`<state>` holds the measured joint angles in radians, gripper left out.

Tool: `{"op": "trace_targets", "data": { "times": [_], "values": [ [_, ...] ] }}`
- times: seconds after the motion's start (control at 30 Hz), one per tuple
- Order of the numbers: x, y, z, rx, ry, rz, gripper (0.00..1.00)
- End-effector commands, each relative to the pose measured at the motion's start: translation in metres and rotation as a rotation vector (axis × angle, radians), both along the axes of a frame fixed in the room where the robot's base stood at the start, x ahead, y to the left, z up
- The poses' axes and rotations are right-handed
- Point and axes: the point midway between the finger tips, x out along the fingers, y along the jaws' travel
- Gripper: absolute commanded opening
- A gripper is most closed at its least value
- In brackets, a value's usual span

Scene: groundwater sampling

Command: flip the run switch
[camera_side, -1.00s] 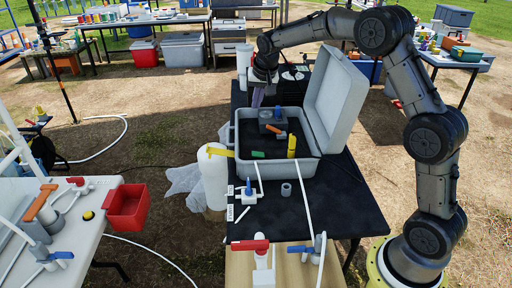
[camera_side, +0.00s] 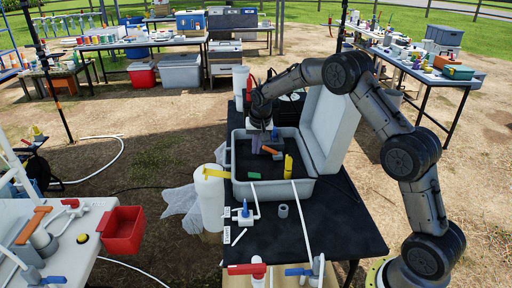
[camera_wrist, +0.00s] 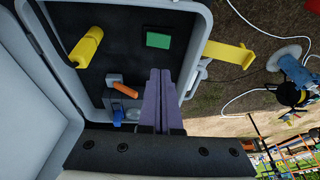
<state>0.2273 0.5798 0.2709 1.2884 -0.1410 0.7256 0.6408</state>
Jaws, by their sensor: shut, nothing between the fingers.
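The open grey case (camera_side: 235,185) stands on the black table. Inside it are an orange lever (camera_side: 270,150) on a small grey block, a blue part (camera_side: 275,134) beside it, a yellow cylinder (camera_side: 288,166) and a green block (camera_side: 254,175). I cannot tell which part is the run switch. My gripper (camera_side: 256,143) is over the back left of the case. In the wrist view my gripper (camera_wrist: 160,72) has its purple fingers together and empty, to the right of the orange lever (camera_wrist: 124,90) and the blue part (camera_wrist: 118,116). Contact cannot be told.
The raised lid (camera_side: 325,130) bounds the case on the right. A white cylinder (camera_side: 209,200) with a yellow lever stands at the left. A small blue-handled valve (camera_side: 245,210) and white tubes lie in front. The black table (camera_side: 335,225) is clear at front right.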

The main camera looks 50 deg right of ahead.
Motion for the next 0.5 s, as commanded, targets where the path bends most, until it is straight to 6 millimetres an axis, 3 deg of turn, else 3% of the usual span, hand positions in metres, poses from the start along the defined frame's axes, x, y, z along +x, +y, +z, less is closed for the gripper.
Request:
{"op": "trace_targets", "data": {
  "times": [0.3, 0.5],
  "values": [
    [0.015, -0.01, -0.062, 0.0, 0.004, 0.001, 0.0],
    [0.02, -0.006, -0.089, 0.0, 0.0, 0.0, 0.0]
  ]
}}
